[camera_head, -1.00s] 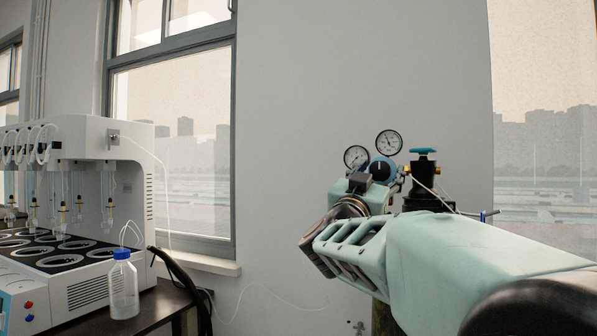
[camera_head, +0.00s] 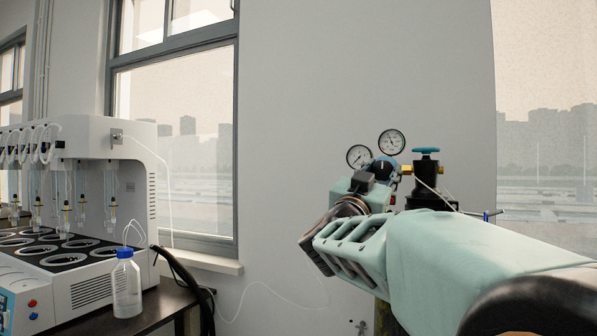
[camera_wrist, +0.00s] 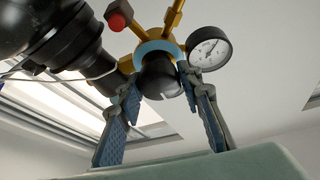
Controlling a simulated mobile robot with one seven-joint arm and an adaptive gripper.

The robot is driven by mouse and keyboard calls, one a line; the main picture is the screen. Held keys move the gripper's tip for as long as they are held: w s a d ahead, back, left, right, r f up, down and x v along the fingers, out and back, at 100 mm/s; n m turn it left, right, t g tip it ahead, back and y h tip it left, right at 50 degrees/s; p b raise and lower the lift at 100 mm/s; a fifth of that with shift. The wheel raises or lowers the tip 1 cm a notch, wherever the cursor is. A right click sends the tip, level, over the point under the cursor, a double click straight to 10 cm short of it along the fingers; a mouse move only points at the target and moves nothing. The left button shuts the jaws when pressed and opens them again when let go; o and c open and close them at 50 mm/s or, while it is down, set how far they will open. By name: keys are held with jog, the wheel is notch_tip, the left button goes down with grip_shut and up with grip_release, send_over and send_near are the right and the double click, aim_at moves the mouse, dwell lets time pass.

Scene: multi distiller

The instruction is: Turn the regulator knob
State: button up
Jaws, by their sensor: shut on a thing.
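The regulator knob (camera_wrist: 158,82) is black in the wrist view, under a light-blue ring on the brass regulator. My gripper (camera_wrist: 160,79) has its two blue-padded fingers on either side of the knob, shut on it. In the head view the regulator (camera_head: 383,167) shows blue and dark just beyond my wrist, which hides much of it. Two round white gauges (camera_head: 391,142) stand above and left of it. One gauge (camera_wrist: 209,48) shows beside the right finger in the wrist view. My fingertips are mostly hidden in the head view.
A black cylinder valve with a blue handwheel (camera_head: 426,151) stands right of the regulator, with a thin hose. A red-capped fitting (camera_wrist: 117,21) is near the knob. At left, a white distiller (camera_head: 110,190) and a blue-capped bottle (camera_head: 126,285) stand on a dark bench.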

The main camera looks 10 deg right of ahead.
jog(key=m+g+p, duration=0.1)
jog(key=m, duration=0.2)
jog(key=m+g+h+p, duration=0.1)
jog(key=m+g, duration=0.1)
jog(key=m, duration=0.1)
jog(key=shift+r, duration=0.15)
jog(key=m+g+p, duration=0.2)
jog(key=m, duration=0.3)
jog(key=shift+m+p, duration=0.3)
jog(key=m+g+p, duration=0.1)
jog(key=m, duration=0.1)
jog(key=m+p, duration=0.1)
jog(key=m, duration=0.1)
jog(key=shift+r+g+y+p, duration=0.1)
jog(key=shift+g+y+p, duration=0.2)
jog(key=shift+g+y, duration=0.1)
jog(key=shift+m+y+p, duration=0.6)
jog(key=shift+m+p, duration=0.15)
jog(key=shift+m, duration=0.65)
jog(key=shift+f, duration=0.2)
